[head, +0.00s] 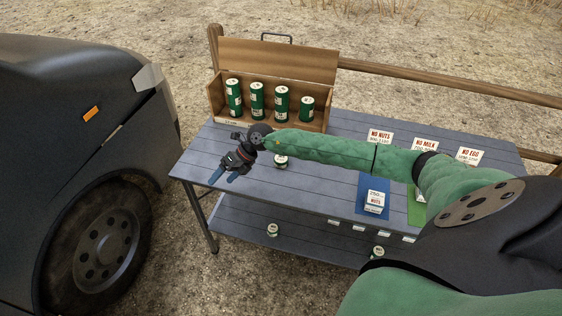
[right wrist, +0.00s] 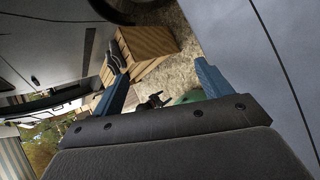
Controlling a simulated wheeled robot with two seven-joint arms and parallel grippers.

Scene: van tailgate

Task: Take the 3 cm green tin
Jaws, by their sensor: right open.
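Several green tins with white labels stand upright in an open wooden box at the back left of the table in the head view. From left to right they are a first tin (head: 234,98), a second tin (head: 256,101), a third tin (head: 281,104) and a shorter right-hand tin (head: 306,109). I cannot read their sizes. My right gripper (head: 219,179) is open and empty, in front of the box near the table's left edge. Its blue fingers show apart in the right wrist view (right wrist: 161,84). A small dark shape beside green there may be my left gripper (right wrist: 153,101).
The wooden box (head: 318,60) has its lid up behind the tins. A small jar (head: 280,162) is partly under my right arm. Another jar (head: 272,230) is on the lower shelf. Signs (head: 424,147) stand at the right. The dark van (head: 85,110) is close on the left.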

